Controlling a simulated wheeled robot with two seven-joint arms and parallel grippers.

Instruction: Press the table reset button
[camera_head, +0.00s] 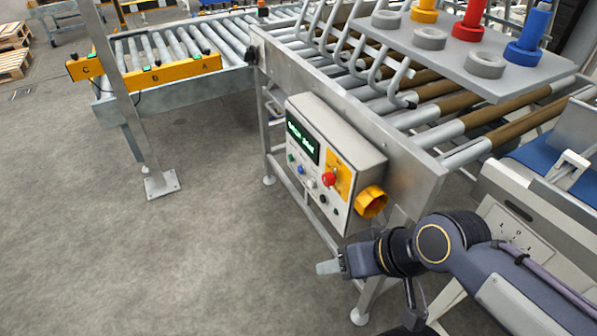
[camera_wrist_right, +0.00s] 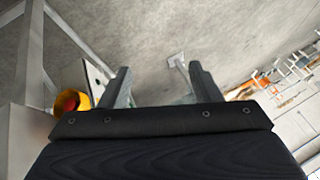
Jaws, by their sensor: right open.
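A grey control box (camera_head: 330,165) hangs on the side of the roller conveyor. Its face has a green-lit display (camera_head: 302,143), a red mushroom button (camera_head: 328,179) on a yellow plate, and several small buttons, one green (camera_head: 290,157) and one blue (camera_head: 301,170). I cannot read which button is the table reset. My right gripper (camera_head: 328,267) is below and in front of the box, apart from it and empty. In the right wrist view its two fingers (camera_wrist_right: 160,88) stand apart. My left gripper is not in view.
The roller conveyor (camera_head: 440,125) carries a plate with coloured pieces. A grey post (camera_head: 125,95) stands at left. The floor between is clear.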

